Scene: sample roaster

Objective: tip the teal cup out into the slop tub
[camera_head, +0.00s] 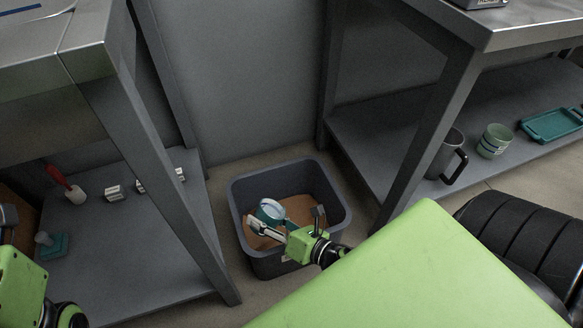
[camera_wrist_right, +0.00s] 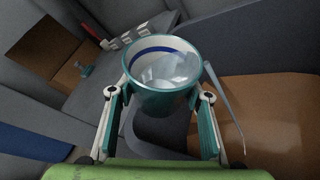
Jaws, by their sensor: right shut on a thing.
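The teal cup (camera_head: 269,212) is held by my right gripper (camera_head: 290,222) over the dark grey slop tub (camera_head: 243,254) on the floor. In the right wrist view the cup (camera_wrist_right: 163,98) sits between both fingers of the right gripper (camera_wrist_right: 158,112). Its mouth is open towards that camera, showing a white inside, a blue band and pale glassy contents. I cannot tell its exact tilt. The tub has a brown inside, which also shows in the right wrist view (camera_wrist_right: 285,105). Parts of my left arm show at lower left, but its gripper is out of view.
A shelf (camera_head: 170,255) at left holds a red-handled tool (camera_head: 65,184), small white blocks and a teal item (camera_head: 52,245). The right shelf (camera_head: 382,130) holds a dark jug (camera_head: 447,155), a pale green cup (camera_head: 494,141) and a teal tray (camera_head: 553,124). Table legs flank the tub.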

